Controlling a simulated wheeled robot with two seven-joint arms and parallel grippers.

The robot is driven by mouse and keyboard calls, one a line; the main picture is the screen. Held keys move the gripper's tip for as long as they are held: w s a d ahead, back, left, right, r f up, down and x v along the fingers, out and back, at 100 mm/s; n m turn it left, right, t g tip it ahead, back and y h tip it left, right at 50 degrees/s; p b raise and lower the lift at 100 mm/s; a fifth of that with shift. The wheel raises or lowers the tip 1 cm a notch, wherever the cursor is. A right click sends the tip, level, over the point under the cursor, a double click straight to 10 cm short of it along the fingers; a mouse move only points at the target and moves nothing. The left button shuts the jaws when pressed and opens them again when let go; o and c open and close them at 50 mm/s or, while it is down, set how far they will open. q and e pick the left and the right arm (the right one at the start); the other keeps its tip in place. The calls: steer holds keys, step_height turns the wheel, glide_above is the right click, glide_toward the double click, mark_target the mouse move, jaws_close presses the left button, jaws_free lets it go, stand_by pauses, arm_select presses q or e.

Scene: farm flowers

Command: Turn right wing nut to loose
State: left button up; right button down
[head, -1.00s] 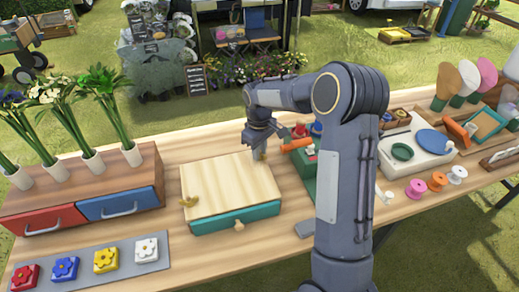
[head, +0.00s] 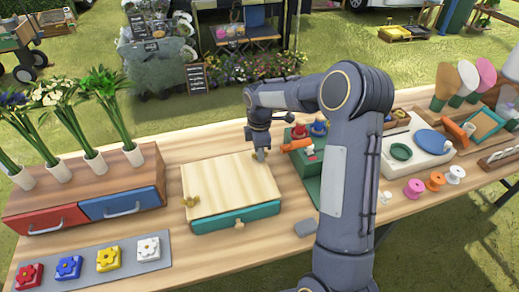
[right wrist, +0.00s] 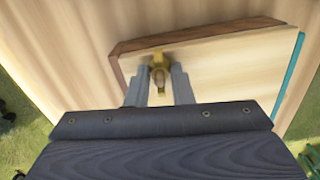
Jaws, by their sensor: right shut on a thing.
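A flower press with a pale wooden top (head: 228,183) and a teal body (head: 262,213) stands on the table. A brass wing nut (head: 191,201) sits at its left front corner. My right gripper (head: 260,157) points down at the far right corner of the press. In the right wrist view my gripper (right wrist: 158,84) is shut on the right wing nut (right wrist: 159,76), with one finger on either side of it. In the head view the fingers mostly hide this nut. My left gripper is not in view.
A wooden chest with a red drawer (head: 49,219) and a blue drawer (head: 118,204) stands left, bearing several flower vases. Flower blocks lie on a grey strip (head: 160,265) in front. A green stand with an orange-handled tool (head: 296,151) is close right of my gripper.

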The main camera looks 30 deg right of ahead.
steer(key=shift+f+n, duration=0.1)
steer(key=shift+n, duration=0.5)
steer(key=c, duration=1.3)
jaws_free()
steer(key=shift+o, duration=0.2)
steer(key=shift+r, duration=0.45)
step_height(320, 180, up, 7)
steer(key=shift+r, duration=0.1)
